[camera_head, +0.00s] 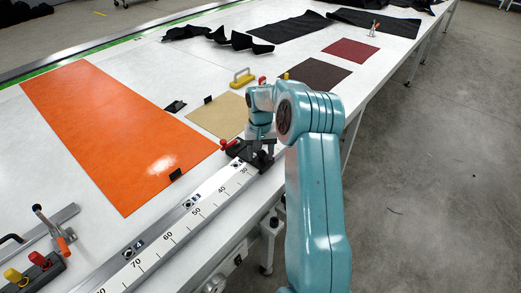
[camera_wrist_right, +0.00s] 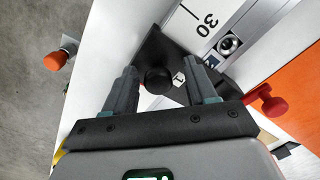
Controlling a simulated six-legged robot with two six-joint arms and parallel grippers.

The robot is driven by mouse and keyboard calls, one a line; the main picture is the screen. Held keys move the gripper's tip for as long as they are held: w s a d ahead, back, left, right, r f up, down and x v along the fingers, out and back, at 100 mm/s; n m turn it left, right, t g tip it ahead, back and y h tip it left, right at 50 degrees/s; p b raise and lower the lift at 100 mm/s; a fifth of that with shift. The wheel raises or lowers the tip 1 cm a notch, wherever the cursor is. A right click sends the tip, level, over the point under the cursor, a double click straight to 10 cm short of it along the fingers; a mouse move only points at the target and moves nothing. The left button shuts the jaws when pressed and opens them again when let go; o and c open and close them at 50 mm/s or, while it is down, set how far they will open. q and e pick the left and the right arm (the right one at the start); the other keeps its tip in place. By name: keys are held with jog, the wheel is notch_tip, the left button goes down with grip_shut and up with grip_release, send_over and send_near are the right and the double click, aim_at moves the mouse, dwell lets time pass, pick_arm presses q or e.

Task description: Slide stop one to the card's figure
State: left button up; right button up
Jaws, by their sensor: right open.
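Stop one is a black block with a round black knob (camera_wrist_right: 158,80) and a small white tag marked 1. It sits on the white ruler (camera_head: 205,208) near the 30 mark; in the head view it is the black block (camera_head: 262,160) just below my right gripper (camera_head: 262,143). In the right wrist view the fingers of my right gripper (camera_wrist_right: 160,68) are spread either side of the knob, with gaps visible. A red knob (camera_wrist_right: 272,103) on a lever is close to its right finger. My left gripper is not in view. I cannot make out a card with a figure.
Small tags 2, 3 and 4 (camera_head: 137,244) mark the rail beside the ruler. An orange sheet (camera_head: 110,130) and a tan square (camera_head: 217,115) lie beyond. A yellow handle (camera_head: 242,78) stands farther back. Red and yellow knobs (camera_head: 38,259) are at lower left. The table's edge drops to floor.

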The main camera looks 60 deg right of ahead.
notch_tip(320, 180, up, 16)
jog(key=shift+r, duration=0.15)
jog(key=shift+w, duration=0.1)
dwell(0.3)
jog(key=shift+s, duration=0.2)
